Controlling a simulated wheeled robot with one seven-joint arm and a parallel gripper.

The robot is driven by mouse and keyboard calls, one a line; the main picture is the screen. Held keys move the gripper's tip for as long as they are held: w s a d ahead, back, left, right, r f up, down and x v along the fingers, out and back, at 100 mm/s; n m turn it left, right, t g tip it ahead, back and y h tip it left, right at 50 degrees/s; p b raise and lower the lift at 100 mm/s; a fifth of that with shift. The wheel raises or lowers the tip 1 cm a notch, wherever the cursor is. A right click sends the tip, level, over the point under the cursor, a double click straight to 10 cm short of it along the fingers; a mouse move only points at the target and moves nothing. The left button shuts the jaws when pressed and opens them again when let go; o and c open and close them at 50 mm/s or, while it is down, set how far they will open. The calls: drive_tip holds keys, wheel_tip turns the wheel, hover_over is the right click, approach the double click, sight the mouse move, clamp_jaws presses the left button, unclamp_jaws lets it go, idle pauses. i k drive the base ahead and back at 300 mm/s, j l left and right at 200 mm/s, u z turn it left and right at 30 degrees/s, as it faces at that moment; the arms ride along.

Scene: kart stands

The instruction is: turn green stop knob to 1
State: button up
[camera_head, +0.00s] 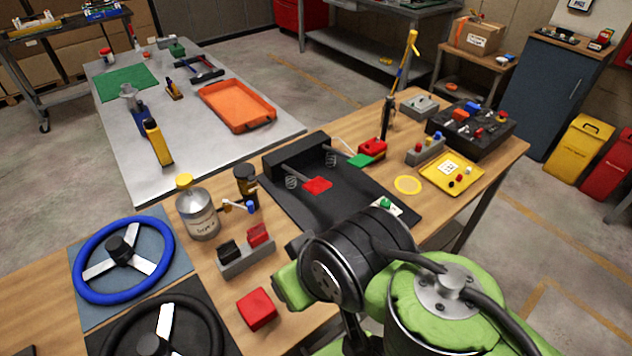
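A small green knob (385,203) sits on a white plate (394,209) at the right front of the black pedal board. It lies just beyond the black joint of my arm, which covers the near part of the plate. Any number marks on the plate are too small to read, and I cannot tell which way the knob points. My green and black arm fills the lower right.
The black pedal board (285,205) with a red pedal stands mid-bench. A yellow panel (452,172) is to the right. A grey switch block (246,255), a metal can (197,214), a red block (257,309) and a blue steering wheel (123,258) stand left of my arm.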

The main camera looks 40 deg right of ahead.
sight(385, 203)
drive_tip(key=k+z, duration=0.1)
drive_tip(key=z, duration=0.4)
drive_tip(key=k+z, duration=0.15)
drive_tip(key=z, duration=0.3)
drive_tip(key=k+z, duration=0.15)
drive_tip(key=z, duration=0.35)
drive_tip(key=i+l+u, duration=0.15)
drive_tip(key=u, duration=0.35)
drive_tip(key=i+l+u, duration=0.2)
drive_tip(key=u, duration=0.25)
drive_tip(key=i+l+u, duration=0.1)
drive_tip(key=l+u, duration=0.15)
drive_tip(key=u, duration=0.25)
